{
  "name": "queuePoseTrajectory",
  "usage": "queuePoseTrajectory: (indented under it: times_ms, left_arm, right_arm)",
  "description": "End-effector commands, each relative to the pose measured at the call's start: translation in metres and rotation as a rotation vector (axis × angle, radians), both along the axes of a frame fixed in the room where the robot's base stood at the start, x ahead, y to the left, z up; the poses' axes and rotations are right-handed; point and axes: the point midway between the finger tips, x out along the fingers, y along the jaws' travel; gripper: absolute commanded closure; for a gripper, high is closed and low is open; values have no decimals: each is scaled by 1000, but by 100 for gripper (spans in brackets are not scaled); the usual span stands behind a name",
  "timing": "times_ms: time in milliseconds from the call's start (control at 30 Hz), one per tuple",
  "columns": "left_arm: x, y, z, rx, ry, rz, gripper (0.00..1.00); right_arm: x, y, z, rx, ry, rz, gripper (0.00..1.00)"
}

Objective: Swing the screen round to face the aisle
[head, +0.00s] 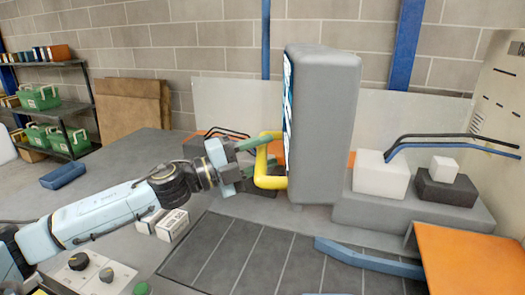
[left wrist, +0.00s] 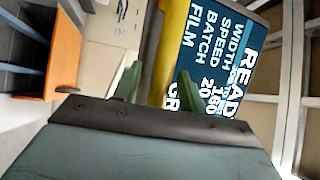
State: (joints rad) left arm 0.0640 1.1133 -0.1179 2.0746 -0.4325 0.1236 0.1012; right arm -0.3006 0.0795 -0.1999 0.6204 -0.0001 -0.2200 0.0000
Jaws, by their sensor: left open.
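The screen (head: 325,125) is a thick grey housing standing upright on the bench. Its lit face is turned to the left and shows as a thin strip in the head view. In the left wrist view the lit face (left wrist: 222,60) shows white text on dark blue, including READ, SPEED and BATCH. A yellow handle (head: 262,168) sticks out from the face side; it also shows in the left wrist view (left wrist: 170,45). My left gripper (head: 250,162) has green fingers and is open at the handle, with the yellow bar between its fingers (left wrist: 157,86). Contact cannot be told. My right gripper is out of view.
A grey stepped block (head: 450,220) with white and dark boxes and cables stands right of the screen. A blue bar (head: 368,260) lies in front. Small white boxes (head: 172,224) and a knob panel (head: 92,275) are near my left arm.

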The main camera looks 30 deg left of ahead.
Motion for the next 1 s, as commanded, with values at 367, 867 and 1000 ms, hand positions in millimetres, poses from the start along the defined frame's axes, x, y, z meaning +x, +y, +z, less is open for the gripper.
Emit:
queuePoseTrajectory:
  times_ms: [367, 867, 1000]
  left_arm:
    - [1, -1, 0, 0, 0, 0, 65]
    - [1, -1, 0, 0, 0, 0, 100]
    - [1, -2, 1, 0, 0, 16, 100]
  right_arm:
    - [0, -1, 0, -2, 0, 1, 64]
    - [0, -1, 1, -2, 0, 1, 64]
    - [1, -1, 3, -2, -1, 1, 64]
